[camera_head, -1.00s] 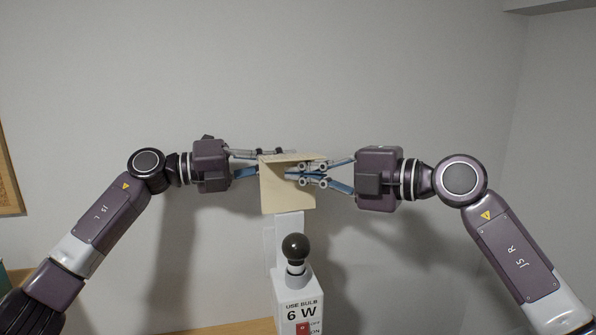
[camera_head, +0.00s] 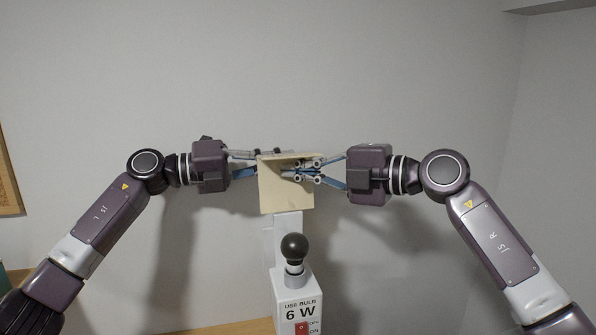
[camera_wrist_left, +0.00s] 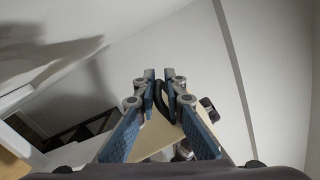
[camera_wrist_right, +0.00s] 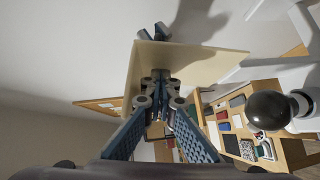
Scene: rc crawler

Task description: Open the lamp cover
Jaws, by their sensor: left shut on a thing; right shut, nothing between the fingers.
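The lamp cover (camera_head: 284,195) is a cream, flat-faced panel raised above the lamp's dark round bulb (camera_head: 294,247). My left gripper (camera_head: 270,153) reaches in at its top edge; in the left wrist view (camera_wrist_left: 160,76) its fingers are shut on a dark curved handle (camera_wrist_left: 161,100), and the cover (camera_wrist_left: 152,140) shows beneath. My right gripper (camera_head: 300,171) is shut and empty, its fingertips in front of the cover's upper face. In the right wrist view its fingertips (camera_wrist_right: 160,76) are together close to the cover (camera_wrist_right: 205,62); contact is unclear.
The white lamp base (camera_head: 292,288) bears a "USE BULB 6 W" label and a red switch (camera_head: 302,328). A plain wall stands behind. A wooden surface (camera_head: 235,328) lies low. Shelves with small items (camera_wrist_right: 240,120) show in the right wrist view.

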